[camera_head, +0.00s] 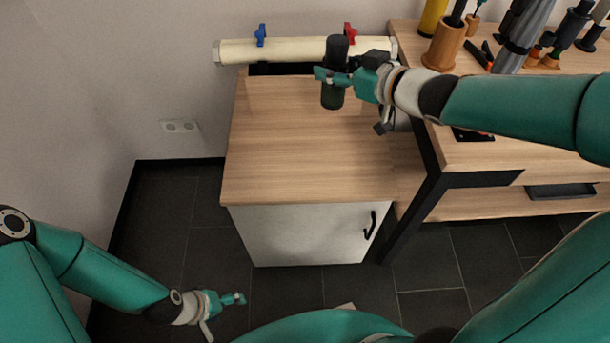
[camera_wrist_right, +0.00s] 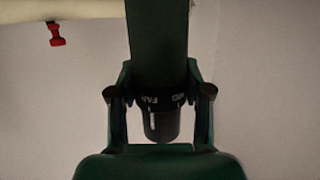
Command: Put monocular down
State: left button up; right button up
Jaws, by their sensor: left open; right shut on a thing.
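The monocular (camera_head: 335,95) is a dark upright cylinder in the head view. My right gripper (camera_head: 335,77) is shut around its middle and holds it over the back part of the wooden cabinet top (camera_head: 290,160). I cannot tell the height of its lower end above the wood. In the right wrist view the monocular (camera_wrist_right: 160,120) shows between the fingers, with white lettering on its ring. My left gripper (camera_head: 232,299) is open and empty, low at the left over the dark floor.
A cream pipe with a blue valve (camera_head: 261,35) and a red valve (camera_head: 350,33) runs along the wall behind the cabinet. A workbench (camera_head: 480,150) with several tools in holders stands at the right. The front of the cabinet top is clear.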

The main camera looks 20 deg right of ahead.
jog(key=shift+d+f+b, duration=0.25)
jog(key=shift+d+b, duration=0.05)
jog(key=shift+d, duration=0.05)
jog(key=shift+d+f+b, duration=0.15)
jog(key=shift+b, duration=0.15)
notch_tip(320, 180, down, 19)
jog(key=b, duration=1.1)
jog(key=shift+f, duration=0.2)
pick_arm(q)
notch_tip(320, 180, down, 14)
jog(key=shift+r, duration=0.2)
pick_arm(e)
jog(key=shift+r, duration=0.1)
